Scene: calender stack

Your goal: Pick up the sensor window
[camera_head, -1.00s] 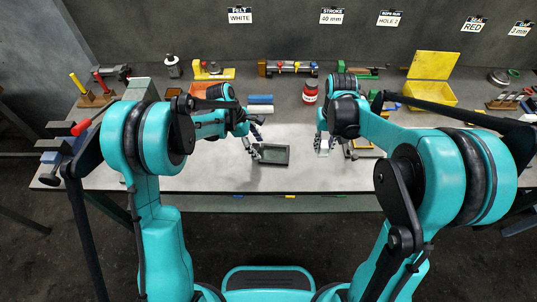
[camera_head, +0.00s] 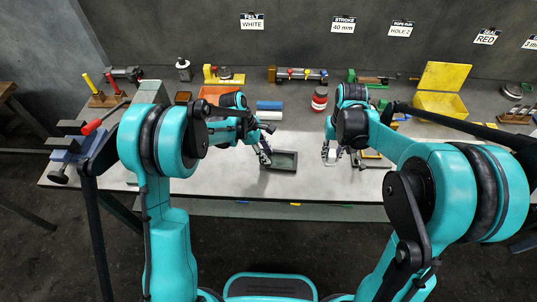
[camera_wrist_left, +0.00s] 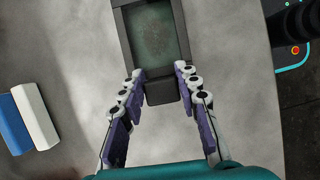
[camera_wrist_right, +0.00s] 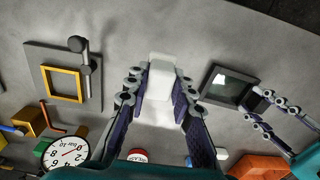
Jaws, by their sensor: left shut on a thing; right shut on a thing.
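A dark rectangular frame with a greenish pane (camera_head: 284,161), which may be the sensor window, lies on the table; it fills the top of the left wrist view (camera_wrist_left: 153,35). My left gripper (camera_head: 265,157) is at its left end. In the left wrist view my left gripper's fingers (camera_wrist_left: 160,71) are shut on the frame's dark end block. My right gripper (camera_head: 331,153) is shut on a white block (camera_wrist_right: 160,103), to the right of the frame. The right wrist view also shows the dark frame (camera_wrist_right: 226,86) beside that gripper.
A yellow frame on a grey plate (camera_wrist_right: 62,83) with a clamp and a dial gauge (camera_wrist_right: 65,154) are close to my right gripper. Blue and white bars (camera_head: 269,110), a red jar (camera_head: 319,98) and a yellow box (camera_head: 440,102) stand farther back. The table's front edge is clear.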

